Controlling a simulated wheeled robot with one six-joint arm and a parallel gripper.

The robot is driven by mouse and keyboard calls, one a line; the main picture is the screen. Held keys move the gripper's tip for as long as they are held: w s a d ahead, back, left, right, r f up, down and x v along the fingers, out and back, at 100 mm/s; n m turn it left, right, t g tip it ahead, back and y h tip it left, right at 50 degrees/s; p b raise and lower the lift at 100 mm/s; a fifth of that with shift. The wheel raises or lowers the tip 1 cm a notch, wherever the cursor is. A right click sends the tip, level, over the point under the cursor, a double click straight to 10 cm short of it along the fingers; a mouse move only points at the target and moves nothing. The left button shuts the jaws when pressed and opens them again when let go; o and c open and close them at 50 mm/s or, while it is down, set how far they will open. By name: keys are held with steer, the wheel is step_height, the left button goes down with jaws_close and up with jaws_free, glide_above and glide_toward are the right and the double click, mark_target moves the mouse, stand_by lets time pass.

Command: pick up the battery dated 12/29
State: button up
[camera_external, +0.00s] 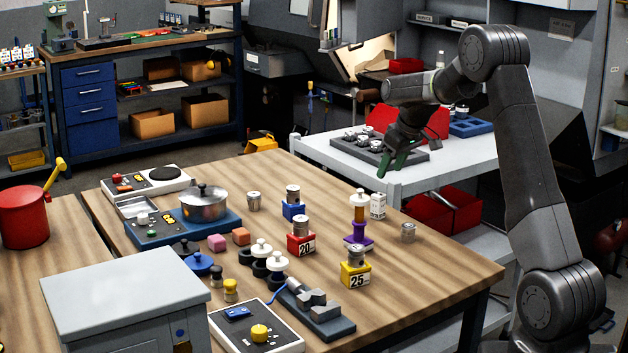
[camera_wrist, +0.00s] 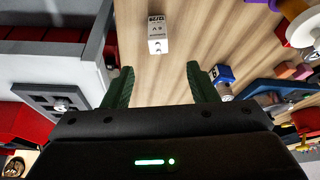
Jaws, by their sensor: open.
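A small white block-shaped battery (camera_external: 378,206) with dark print stands upright near the far edge of the wooden table. It also shows in the wrist view (camera_wrist: 158,34), ahead of the fingers and between their lines. In the wrist view my gripper (camera_wrist: 160,76) is open, with nothing between the fingers.
A purple-based stand (camera_external: 359,230) is left of the battery and a metal cylinder (camera_external: 408,233) is to its right. Number-marked blocks 20 (camera_external: 301,246) and 25 (camera_external: 356,275) stand nearer. A grey side table (camera_external: 440,160) with a tray lies behind.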

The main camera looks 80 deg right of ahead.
mark_target(381, 195)
steer(key=p+x, duration=0.1)
steer(key=x, duration=0.5)
steer(key=shift+f, duration=0.15)
steer(key=shift+s+p+x, duration=0.15)
steer(key=shift+p+x, duration=0.3)
steer(key=shift+x, duration=0.85)
steer(key=shift+s+p+x, duration=0.15)
steer(key=shift+p+x, duration=0.3)
steer(key=shift+x, duration=0.9)
steer(key=shift+f, duration=0.1)
steer(key=c, duration=1.1)
